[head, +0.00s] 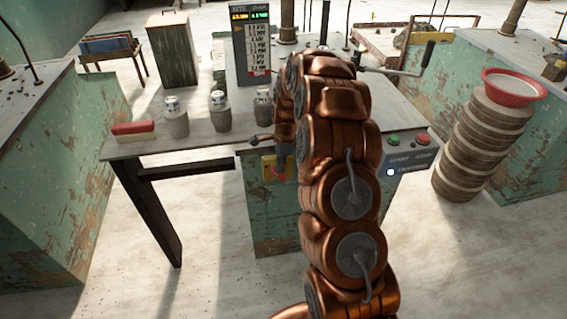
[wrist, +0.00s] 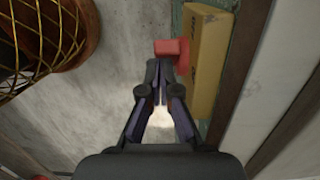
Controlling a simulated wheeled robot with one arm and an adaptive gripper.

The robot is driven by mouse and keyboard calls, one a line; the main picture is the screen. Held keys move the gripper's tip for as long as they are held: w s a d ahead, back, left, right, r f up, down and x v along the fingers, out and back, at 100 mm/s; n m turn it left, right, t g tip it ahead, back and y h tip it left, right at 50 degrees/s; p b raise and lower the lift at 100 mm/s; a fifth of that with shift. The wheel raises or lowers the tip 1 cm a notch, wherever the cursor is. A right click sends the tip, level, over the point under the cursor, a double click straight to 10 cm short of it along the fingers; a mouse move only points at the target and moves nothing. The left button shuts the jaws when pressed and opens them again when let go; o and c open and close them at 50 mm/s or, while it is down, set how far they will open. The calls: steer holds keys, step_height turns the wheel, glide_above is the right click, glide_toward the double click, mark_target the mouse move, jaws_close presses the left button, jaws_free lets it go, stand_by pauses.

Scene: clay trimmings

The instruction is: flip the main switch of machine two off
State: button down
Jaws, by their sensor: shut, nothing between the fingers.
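A yellow switch box (head: 268,169) is on the front of the middle green machine (head: 272,217), below its tabletop. In the wrist view the yellow box (wrist: 207,60) is upper right of centre, and a red switch lever (wrist: 168,47) sticks out from its left side. My gripper (wrist: 160,64) is shut and empty, its fingertips right at the near side of the red lever; I cannot tell whether they touch it. In the head view my gripper (head: 282,163) is in front of the box and partly hides it. The lever's position is unclear there.
A panel with a green button (head: 393,141) and a red button (head: 421,139) is right of my arm. Grey jars (head: 175,117) and a red-topped block (head: 134,130) stand on the tabletop. Stacked discs (head: 483,150) stand at right. A yellow-meshed brown object (wrist: 75,35) is upper left.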

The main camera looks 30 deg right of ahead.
steer(key=shift+w+a+f+g+h+b, duration=0.1)
steer(key=shift+a+f+g+h+b, duration=0.15)
steer(key=shift+h+b, duration=0.4)
steer(key=shift+w+a+g+h+b, duration=0.15)
steer(key=shift+a+h+b, duration=0.25)
steer(key=shift+h, duration=0.35)
steer(key=h+b, duration=0.1)
steer(key=b, duration=0.1)
steer(key=a+f+g+h+b, duration=0.1)
steer(key=b, duration=0.2)
steer(key=shift+w+h, duration=0.2)
steer(key=shift+h, duration=0.2)
steer(key=shift+a+r, duration=0.15)
steer(key=shift+r, duration=0.25)
steer(key=shift+s+r, duration=0.1)
steer(key=shift+r, duration=0.2)
steer(key=shift+r+b, duration=0.4)
steer(key=shift+r, duration=0.15)
steer(key=shift+r, duration=0.1)
